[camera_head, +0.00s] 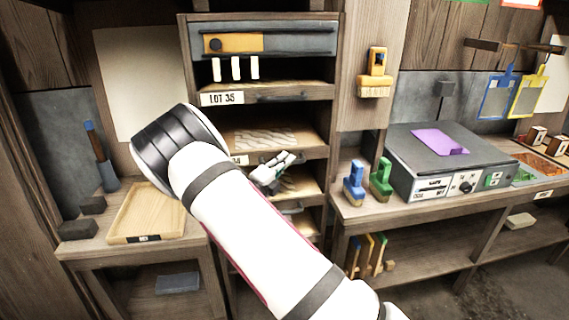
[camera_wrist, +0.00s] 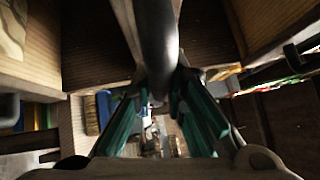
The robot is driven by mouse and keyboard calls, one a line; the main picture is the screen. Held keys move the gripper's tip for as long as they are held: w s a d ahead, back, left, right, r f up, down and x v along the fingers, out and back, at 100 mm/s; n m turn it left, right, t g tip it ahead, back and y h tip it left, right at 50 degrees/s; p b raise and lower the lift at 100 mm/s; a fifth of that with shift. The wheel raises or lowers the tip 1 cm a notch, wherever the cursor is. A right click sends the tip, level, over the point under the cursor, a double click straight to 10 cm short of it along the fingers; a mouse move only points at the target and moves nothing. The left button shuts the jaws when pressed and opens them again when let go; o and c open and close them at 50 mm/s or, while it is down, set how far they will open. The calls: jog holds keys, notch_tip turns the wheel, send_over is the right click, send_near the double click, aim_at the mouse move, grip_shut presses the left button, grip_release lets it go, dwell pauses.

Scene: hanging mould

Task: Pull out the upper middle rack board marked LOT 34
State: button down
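The rack (camera_head: 335,60) stands in the middle of the head view. Its upper middle board (camera_head: 265,137) lies below the LOT 35 board and bears a pale patterned piece. My arm hides most of its front label (camera_head: 240,160), so the lot number cannot be read. My gripper (camera_head: 285,165) is at this board's front edge, right of the label. In the wrist view, a dark round bar (camera_wrist: 158,40), seemingly the board's handle, runs down between the green-padded fingers of my gripper (camera_wrist: 160,92). Both fingers appear to press against it.
The LOT 35 board (camera_head: 285,94) sits above, under a grey unit. A lower board (camera_head: 305,182) is close below my gripper. A left bench bears a wooden tray (camera_head: 150,212).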

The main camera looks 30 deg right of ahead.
jog(key=s+a+p, duration=0.3)
jog(key=s+p, duration=0.3)
jog(key=s, duration=0.7)
jog(key=s+a+p, duration=0.4)
jog(key=s+p, duration=0.2)
jog(key=s, duration=0.7)
jog(key=shift+s, duration=0.15)
jog(key=c, duration=1.6)
grip_release()
jog(key=shift+a, duration=0.1)
jog(key=v, duration=1.2)
jog(key=shift+r, duration=0.1)
